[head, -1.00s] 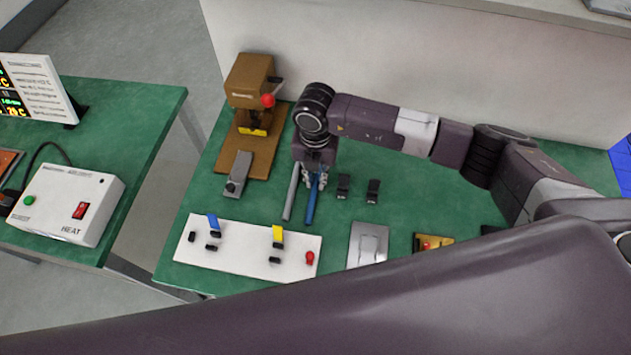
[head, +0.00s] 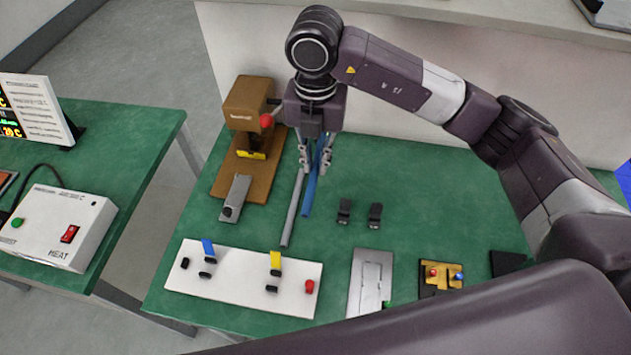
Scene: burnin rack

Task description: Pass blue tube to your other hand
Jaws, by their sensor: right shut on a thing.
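The blue tube (head: 309,190) is between the fingers of my right gripper (head: 315,168), which is shut on it. The tube hangs down from the fingers, slightly tilted, and its upper part shows between them. The gripper points down over the green table. A grey tube (head: 291,215) lies just left of the blue tube, its upper end partly hidden by the gripper. My left gripper is not in view.
A brown press (head: 246,105) with a red knob stands left of the gripper. A white board (head: 239,283) with clips lies in front. Two black clips (head: 359,213) stand to the right, above a silver plate (head: 369,285). The table's right middle is clear.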

